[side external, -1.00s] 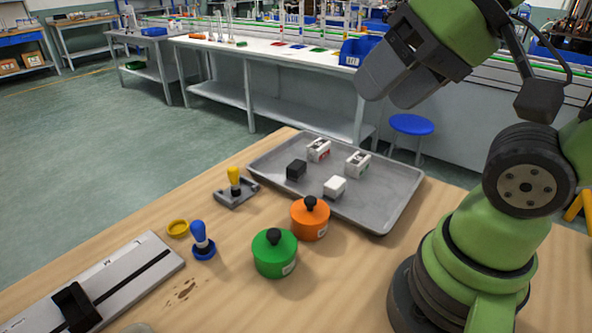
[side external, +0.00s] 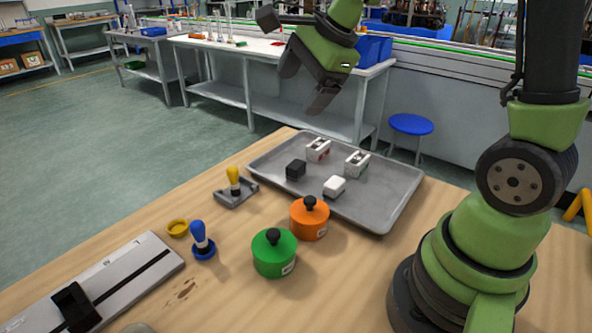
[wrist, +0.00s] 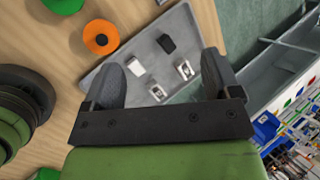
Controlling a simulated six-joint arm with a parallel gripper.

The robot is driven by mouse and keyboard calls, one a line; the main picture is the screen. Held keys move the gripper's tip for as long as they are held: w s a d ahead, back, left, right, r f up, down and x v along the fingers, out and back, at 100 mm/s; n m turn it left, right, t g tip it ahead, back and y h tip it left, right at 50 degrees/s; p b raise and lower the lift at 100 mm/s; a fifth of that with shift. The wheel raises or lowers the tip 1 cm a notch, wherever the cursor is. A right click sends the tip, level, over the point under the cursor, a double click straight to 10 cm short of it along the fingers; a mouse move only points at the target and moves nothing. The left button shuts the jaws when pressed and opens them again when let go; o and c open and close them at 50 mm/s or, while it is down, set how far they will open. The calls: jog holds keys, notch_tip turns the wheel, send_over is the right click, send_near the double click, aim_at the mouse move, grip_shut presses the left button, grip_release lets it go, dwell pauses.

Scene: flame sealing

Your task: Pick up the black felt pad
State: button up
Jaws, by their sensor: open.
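The black felt pad (side external: 296,169) is a small dark block on the left part of the grey metal tray (side external: 392,208). It also shows in the wrist view (wrist: 166,43), lying between the lines of my two fingers. A white block (side external: 334,187) lies to its right, nearer the camera. My gripper (side external: 306,84) is open and empty, well above the tray and apart from everything on it. In the wrist view my gripper (wrist: 162,62) has its fingers wide apart, with the tray below.
Two white slotted boxes (side external: 318,149) (side external: 357,163) stand at the tray's back. Orange (side external: 309,219) and green (side external: 274,253) lidded pots stand in front. A yellow-handled stamp (side external: 235,187) and a blue-handled one (side external: 201,240) stand left. The wooden table's front is partly clear.

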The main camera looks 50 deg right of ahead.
jog(key=w+d+f+m, duration=0.4)
jog(key=d+f+m, duration=0.1)
jog(key=f+m, duration=0.15)
jog(key=m+g, duration=0.1)
jog(key=m, duration=0.6)
send_near(296, 164)
jog(key=shift+h, duration=0.4)
jog(key=x, duration=0.4)
jog(key=shift+w+a+f, duration=0.1)
jog(key=shift+a+f, duration=0.15)
jog(key=shift+a, duration=0.15)
jog(key=shift+x, duration=2.95)
jog(key=c, duration=1)
